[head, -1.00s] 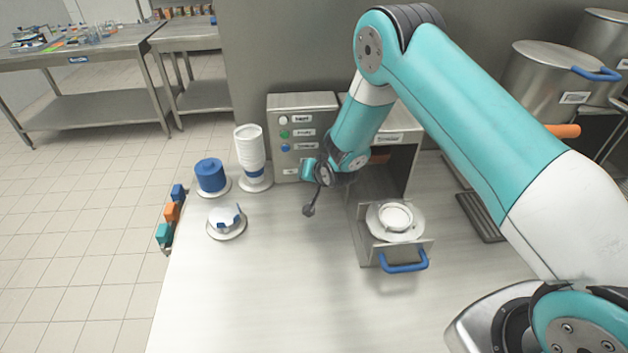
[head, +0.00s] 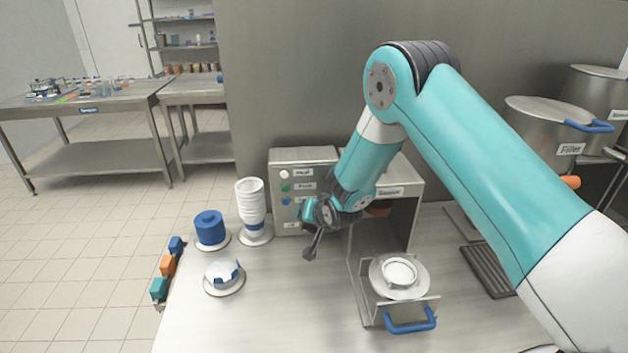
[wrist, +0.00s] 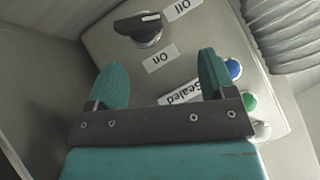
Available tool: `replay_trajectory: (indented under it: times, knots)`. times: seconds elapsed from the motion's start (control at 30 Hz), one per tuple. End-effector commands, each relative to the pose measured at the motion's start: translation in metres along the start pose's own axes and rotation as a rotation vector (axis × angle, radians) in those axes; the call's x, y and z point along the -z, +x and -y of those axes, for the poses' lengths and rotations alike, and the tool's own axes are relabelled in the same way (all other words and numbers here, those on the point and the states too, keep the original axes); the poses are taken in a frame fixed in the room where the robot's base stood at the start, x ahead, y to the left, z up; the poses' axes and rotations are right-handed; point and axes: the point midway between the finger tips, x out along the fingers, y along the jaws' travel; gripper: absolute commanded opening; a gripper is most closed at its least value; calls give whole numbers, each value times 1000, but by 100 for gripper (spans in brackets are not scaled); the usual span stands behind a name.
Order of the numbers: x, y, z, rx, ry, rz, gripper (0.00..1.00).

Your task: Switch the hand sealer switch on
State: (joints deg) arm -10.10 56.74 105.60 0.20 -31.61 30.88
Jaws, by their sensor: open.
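The sealer switch is a black rotary knob (wrist: 145,28) with a white mark, at the top of the wrist view on a grey control box (wrist: 205,45). Its mark points toward the "Off" label (wrist: 182,8); the "On" label (wrist: 160,57) is below the knob. My gripper (wrist: 162,75) is open and empty, its two teal fingers apart in front of the panel, with the knob beyond them and slightly left. In the head view the control box (head: 290,157) stands at the back of the table, and my gripper (head: 306,208) covers its lower right, hiding the switch.
Blue (wrist: 233,68), green and white buttons line the panel's right side in the wrist view. A stack of white cups (head: 250,198) and a blue cylinder (head: 209,227) stand left of the box. An open-fronted unit (head: 400,190) with a blue-handled drawer (head: 410,321) stands right.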

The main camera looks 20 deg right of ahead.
Motion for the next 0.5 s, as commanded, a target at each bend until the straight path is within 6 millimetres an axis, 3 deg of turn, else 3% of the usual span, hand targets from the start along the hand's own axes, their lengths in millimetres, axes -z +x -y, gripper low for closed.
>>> replay_trajectory:
  times: [0.5]
  knots:
    - [83, -85, 49, 3, 0, -4, 77]
